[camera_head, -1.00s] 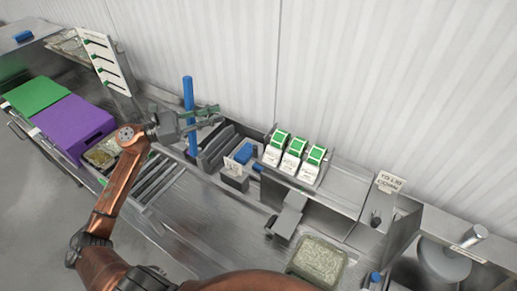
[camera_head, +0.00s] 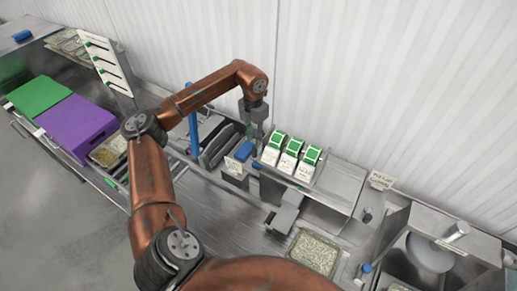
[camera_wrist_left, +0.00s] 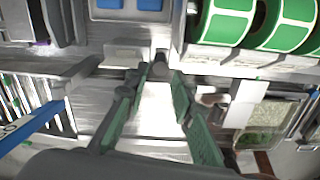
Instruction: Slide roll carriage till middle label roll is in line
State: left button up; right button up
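Three green-and-white label rolls stand side by side on the roll carriage at the back of the bench. The middle label roll (camera_head: 292,147) is between the left roll (camera_head: 276,141) and the right roll (camera_head: 311,154). Green rolls (camera_wrist_left: 222,24) also fill the top right of the left wrist view. My left gripper (camera_head: 257,137) points down just left of the left roll. In the left wrist view its green-padded fingers (camera_wrist_left: 161,78) are apart, with a small grey knob-like part (camera_wrist_left: 160,61) near the tips; I cannot tell whether they touch it. My right gripper is out of view.
A blue post (camera_head: 193,133) and dark upright plates (camera_head: 220,146) stand left of my gripper. A small box with a blue top (camera_head: 243,151) is close by. A metal arm-like part (camera_head: 286,212) and a rice tray (camera_head: 314,252) lie in front of the rolls.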

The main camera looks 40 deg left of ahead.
aim_at(255, 150)
pick_arm(q)
notch_tip(255, 150, down, 8)
jog(key=shift+r+p, duration=0.1)
jog(key=shift+p, duration=0.95)
jog(key=shift+c, duration=0.2)
grip_shut()
